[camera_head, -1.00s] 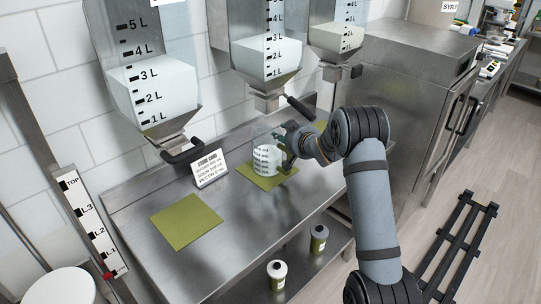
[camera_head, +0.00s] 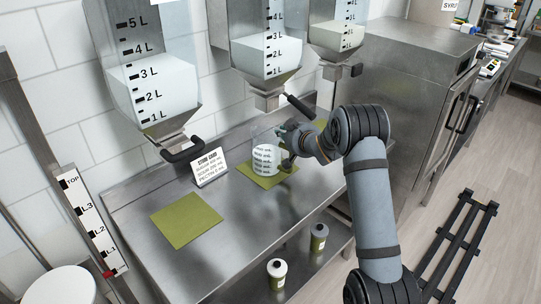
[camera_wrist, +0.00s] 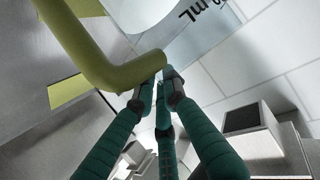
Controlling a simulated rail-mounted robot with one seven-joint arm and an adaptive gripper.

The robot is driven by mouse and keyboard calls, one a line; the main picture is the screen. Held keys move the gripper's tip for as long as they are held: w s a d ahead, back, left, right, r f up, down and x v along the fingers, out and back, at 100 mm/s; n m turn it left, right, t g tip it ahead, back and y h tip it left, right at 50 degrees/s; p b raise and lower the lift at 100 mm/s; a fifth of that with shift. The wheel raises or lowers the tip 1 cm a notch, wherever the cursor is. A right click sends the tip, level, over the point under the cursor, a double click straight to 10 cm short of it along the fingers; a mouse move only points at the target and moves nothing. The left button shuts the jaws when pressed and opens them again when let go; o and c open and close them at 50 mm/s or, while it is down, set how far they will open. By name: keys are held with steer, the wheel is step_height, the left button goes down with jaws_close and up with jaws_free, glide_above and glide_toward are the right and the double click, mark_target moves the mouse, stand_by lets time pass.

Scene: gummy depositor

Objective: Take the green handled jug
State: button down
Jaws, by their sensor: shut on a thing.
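The jug (camera_head: 266,155) is a clear measuring jug with dark markings, over the middle green mat (camera_head: 262,177) on the steel counter. Its green handle (camera_wrist: 135,73) crosses the wrist view, with part of the jug's clear, marked wall behind it. My gripper (camera_wrist: 162,80) has teal fingers whose tips are closed on the handle. In the head view my gripper (camera_head: 287,140) is at the right side of the jug. The jug looks upright; I cannot tell whether its base touches the mat.
Hoppers with litre scales hang above the counter, the middle one (camera_head: 268,55) with its dark lever (camera_head: 300,107) close above my gripper. A recipe card (camera_head: 209,168) stands left of the jug. An empty green mat (camera_head: 186,220) lies at the front left.

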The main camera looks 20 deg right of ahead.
steer(key=shift+f, duration=0.1)
stand_by(0.5)
steer(key=shift+r, duration=0.2)
steer(key=f+b+v, duration=0.1)
steer(key=b+v, duration=0.2)
steer(key=v, duration=0.6)
steer(key=s+f+b+v, duration=0.1)
steer(key=f+b+v, duration=0.1)
steer(key=v, duration=0.7)
steer(key=shift+f+b, duration=0.15)
steer(key=shift+b, duration=0.25)
steer(key=shift+s+a, duration=0.1)
